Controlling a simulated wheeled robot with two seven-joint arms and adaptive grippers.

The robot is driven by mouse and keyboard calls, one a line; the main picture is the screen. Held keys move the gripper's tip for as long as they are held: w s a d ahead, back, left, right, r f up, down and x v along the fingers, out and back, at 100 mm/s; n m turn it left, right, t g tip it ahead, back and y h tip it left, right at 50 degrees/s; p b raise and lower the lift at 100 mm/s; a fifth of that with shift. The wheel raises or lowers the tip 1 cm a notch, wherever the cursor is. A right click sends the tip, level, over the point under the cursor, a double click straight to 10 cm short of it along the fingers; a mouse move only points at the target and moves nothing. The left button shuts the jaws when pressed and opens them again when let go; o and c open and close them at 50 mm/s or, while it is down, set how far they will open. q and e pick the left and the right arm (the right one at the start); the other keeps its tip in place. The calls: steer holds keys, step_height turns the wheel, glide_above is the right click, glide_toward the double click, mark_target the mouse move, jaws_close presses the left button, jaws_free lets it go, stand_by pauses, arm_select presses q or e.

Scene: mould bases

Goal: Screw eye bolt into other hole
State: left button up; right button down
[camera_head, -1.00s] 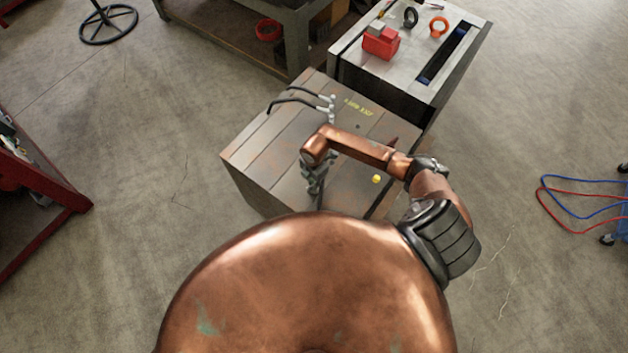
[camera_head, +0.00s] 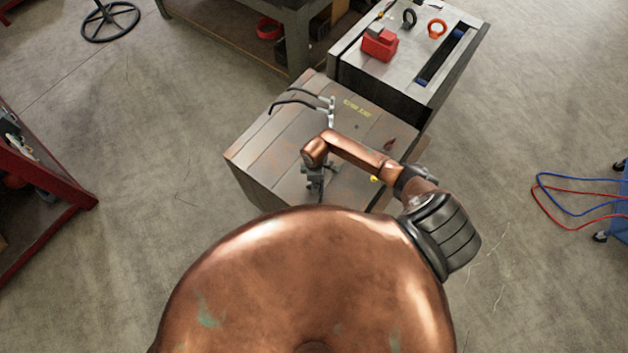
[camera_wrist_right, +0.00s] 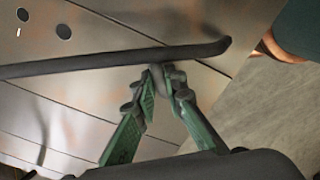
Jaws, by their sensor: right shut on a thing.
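My right gripper (camera_head: 316,186) is low over the near side of the metal mould block (camera_head: 262,150), partly hidden by my own body. In the right wrist view its green fingers (camera_wrist_right: 165,80) are closed at the tips on a small dark grey part (camera_wrist_right: 175,72), which I cannot make out fully. A long dark bar or hose (camera_wrist_right: 90,65) runs across right at the fingertips. My left gripper is out of view.
Black hoses with metal fittings (camera_head: 300,102) stick up at the block's back left. A red shelf (camera_head: 50,215) is at left. Blue and red cables (camera_head: 570,205) lie at right.

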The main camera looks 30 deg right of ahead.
steer(key=shift+s+a+f, duration=0.1)
steer(key=shift+s+f, duration=0.1)
steer(key=shift+s, duration=0.05)
steer(key=c, duration=2.3)
jaws_free()
steer(key=o, duration=0.4)
steer(key=shift+w+r, duration=0.1)
steer(key=shift+w, duration=0.05)
step_height(320, 180, up, 5)
steer(key=p, duration=0.5)
steer(key=shift+r, duration=0.15)
